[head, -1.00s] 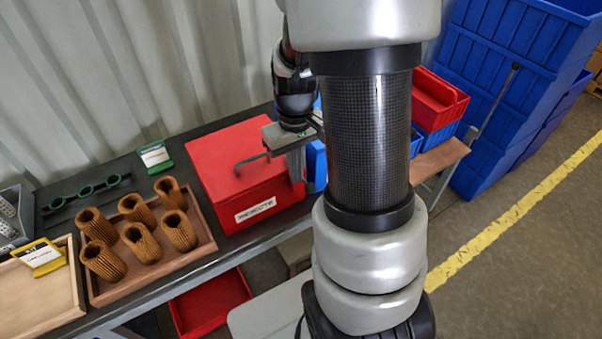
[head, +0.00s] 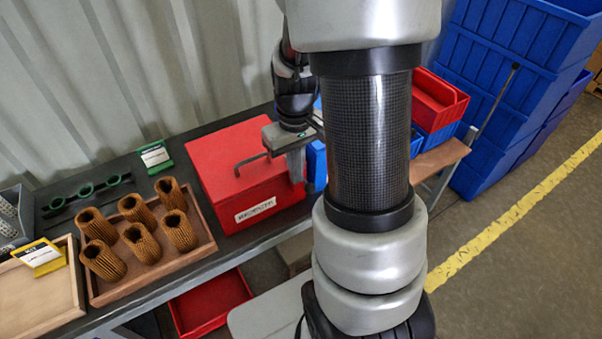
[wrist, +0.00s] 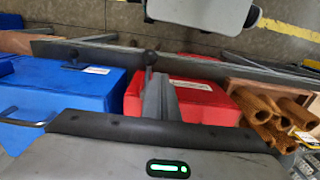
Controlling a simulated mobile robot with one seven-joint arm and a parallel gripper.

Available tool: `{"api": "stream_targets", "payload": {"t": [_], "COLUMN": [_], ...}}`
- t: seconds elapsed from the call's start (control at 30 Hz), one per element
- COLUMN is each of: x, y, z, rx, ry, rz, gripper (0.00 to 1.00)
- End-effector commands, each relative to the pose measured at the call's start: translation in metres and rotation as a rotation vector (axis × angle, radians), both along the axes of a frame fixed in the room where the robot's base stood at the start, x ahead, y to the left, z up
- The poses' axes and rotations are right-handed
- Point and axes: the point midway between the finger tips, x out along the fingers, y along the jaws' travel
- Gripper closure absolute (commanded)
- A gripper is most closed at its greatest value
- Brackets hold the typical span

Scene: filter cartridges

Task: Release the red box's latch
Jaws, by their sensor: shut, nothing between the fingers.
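In the wrist view the fingers (wrist: 158,97) lie over the left part of the red box (wrist: 205,103). A dark round knob (wrist: 150,58) shows close to the fingertips; I cannot tell whether they touch it. The latch itself is not clearly visible in the head view, where my arm and gripper cover that side.
A blue box (head: 316,165) stands close to the right of the red box, partly behind my arm. To the left, a wooden tray (head: 150,273) holds several brown pleated cartridges. A green-framed card (head: 156,157) stands behind it. A red bin (head: 212,303) sits below the bench.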

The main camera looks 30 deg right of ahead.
Motion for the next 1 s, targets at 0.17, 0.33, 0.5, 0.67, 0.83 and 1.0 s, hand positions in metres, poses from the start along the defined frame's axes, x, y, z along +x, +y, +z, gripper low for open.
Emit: {"api": "stream_targets", "payload": {"t": [0.17, 0.33, 0.5, 0.67, 0.83, 1.0], "x": [0.000, 0.000, 0.000, 0.000, 0.000, 0.000], "y": [0.000, 0.000, 0.000, 0.000, 0.000, 0.000], "z": [0.000, 0.000, 0.000, -0.003, -0.009, -0.014], "rx": [0.000, 0.000, 0.000, 0.000, 0.000, 0.000], "ry": [0.000, 0.000, 0.000, 0.000, 0.000, 0.000], "rz": [0.000, 0.000, 0.000, 0.000, 0.000, 0.000], "gripper": [1.00, 1.00, 1.00, 1.00, 1.00, 1.00]}}
